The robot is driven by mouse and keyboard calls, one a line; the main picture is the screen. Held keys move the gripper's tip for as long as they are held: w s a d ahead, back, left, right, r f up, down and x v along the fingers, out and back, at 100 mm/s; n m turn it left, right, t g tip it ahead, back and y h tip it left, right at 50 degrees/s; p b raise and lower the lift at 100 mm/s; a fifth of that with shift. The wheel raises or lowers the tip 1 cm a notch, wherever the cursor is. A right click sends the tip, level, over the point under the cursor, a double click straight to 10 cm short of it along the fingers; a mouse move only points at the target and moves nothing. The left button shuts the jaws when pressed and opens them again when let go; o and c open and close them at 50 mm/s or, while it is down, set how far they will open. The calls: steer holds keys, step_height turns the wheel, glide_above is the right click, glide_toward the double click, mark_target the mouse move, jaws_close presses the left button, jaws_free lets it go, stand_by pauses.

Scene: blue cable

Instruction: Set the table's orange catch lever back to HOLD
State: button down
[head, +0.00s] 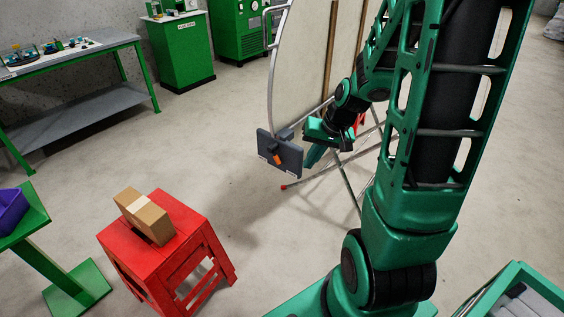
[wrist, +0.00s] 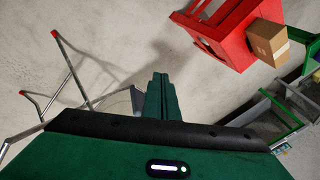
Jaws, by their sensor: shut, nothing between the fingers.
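The table (head: 300,70) stands with its pale round top tipped up on edge, its metal rim facing left. A dark grey catch plate (head: 291,154) sits at its lower edge. The catch lever (head: 279,159) has an orange end and slants down and right across the plate; the plate's small markings are too small to read. My gripper (head: 311,160) is just right of the plate, fingers pointing down. In the wrist view my gripper's fingers (wrist: 160,80) are together and empty. A grey piece (wrist: 138,100) shows close left of them; the orange lever is not visible there.
Thin metal table legs (head: 335,168) with red feet spread below my gripper. A red stool (head: 165,255) with a cardboard box (head: 145,215) stands at lower left. A green workbench (head: 75,65) is at the back left. The floor between is clear.

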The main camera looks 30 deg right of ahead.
mark_target(279, 160)
steer(key=w+d+f+m+t, duration=0.3)
steer(key=w+d+f+m, duration=0.1)
steer(key=w+f, duration=0.2)
steer(key=w+d+f+m+t, duration=0.4)
steer(key=w+f, duration=0.3)
steer(key=w, duration=0.1)
steer(key=shift+f+m, duration=0.3)
steer(key=shift+m, duration=0.1)
steer(key=shift+w+a, duration=0.1)
steer(key=x, duration=1.4)
steer(key=shift+d+r, duration=0.1)
steer(key=shift+d, duration=0.15)
